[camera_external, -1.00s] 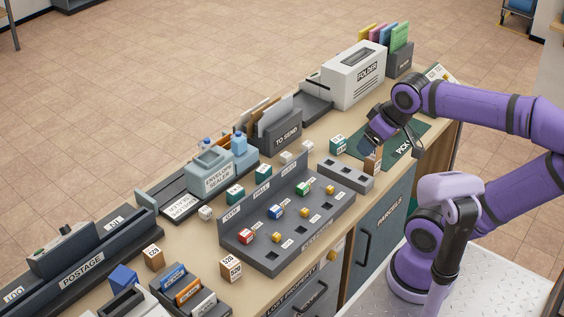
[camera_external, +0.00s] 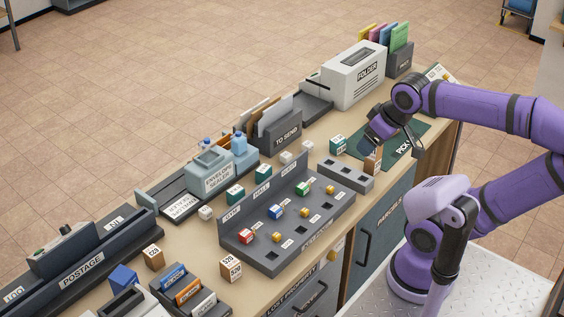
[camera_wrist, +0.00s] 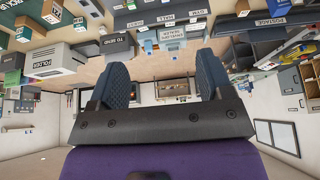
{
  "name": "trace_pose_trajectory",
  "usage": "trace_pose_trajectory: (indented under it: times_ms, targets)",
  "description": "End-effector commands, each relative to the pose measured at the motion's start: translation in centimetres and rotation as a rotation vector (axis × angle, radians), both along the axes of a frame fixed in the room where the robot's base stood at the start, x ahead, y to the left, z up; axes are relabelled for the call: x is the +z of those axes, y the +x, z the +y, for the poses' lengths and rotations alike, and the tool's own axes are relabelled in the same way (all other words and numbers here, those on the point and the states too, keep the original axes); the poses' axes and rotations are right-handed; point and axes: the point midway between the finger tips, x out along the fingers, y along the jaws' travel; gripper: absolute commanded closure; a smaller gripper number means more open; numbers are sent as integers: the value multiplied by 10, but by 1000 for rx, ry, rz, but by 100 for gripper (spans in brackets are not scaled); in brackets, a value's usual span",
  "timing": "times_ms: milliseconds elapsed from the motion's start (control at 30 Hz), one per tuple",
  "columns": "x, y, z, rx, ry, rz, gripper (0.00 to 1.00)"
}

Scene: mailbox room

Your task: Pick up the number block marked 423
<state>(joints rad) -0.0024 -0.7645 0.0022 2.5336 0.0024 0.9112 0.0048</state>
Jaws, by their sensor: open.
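I cannot read 423 on any block. A brown block with a white label (camera_external: 373,165) stands on the counter just below my gripper (camera_external: 372,142), partly hidden by it; its number is too small to read. Another brown block (camera_external: 231,269), with a label like 520, stands at the front edge, and a third (camera_external: 153,257) is farther left. My gripper is open, with nothing between its fingers in the wrist view (camera_wrist: 163,85). That view is upside down; a brown labelled block (camera_wrist: 52,12) shows at its upper left, outside the fingers.
A grey key rack (camera_external: 290,262) and a grey holed block (camera_external: 345,174) stand left of my gripper. A teal block (camera_external: 338,145) is close by. A green mat (camera_external: 412,133) lies to the right. The folder machine (camera_external: 352,72) stands behind.

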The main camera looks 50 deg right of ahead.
Motion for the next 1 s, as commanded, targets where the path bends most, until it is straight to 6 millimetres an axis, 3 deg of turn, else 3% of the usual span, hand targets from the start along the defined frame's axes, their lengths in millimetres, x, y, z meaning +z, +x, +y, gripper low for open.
trace_pose_trajectory:
  times_ms: [333, 400, 700, 867, 1000]
  targets:
    - [0, 0, 0, 0, 0, 0, 27]
    - [0, 0, 0, 0, 0, 0, 34]
    - [1, 2, 0, 10, -8, 4, 34]
    - [6, 23, 2, 111, -91, 36, 34]
    - [11, 59, 7, 296, -221, 91, 34]
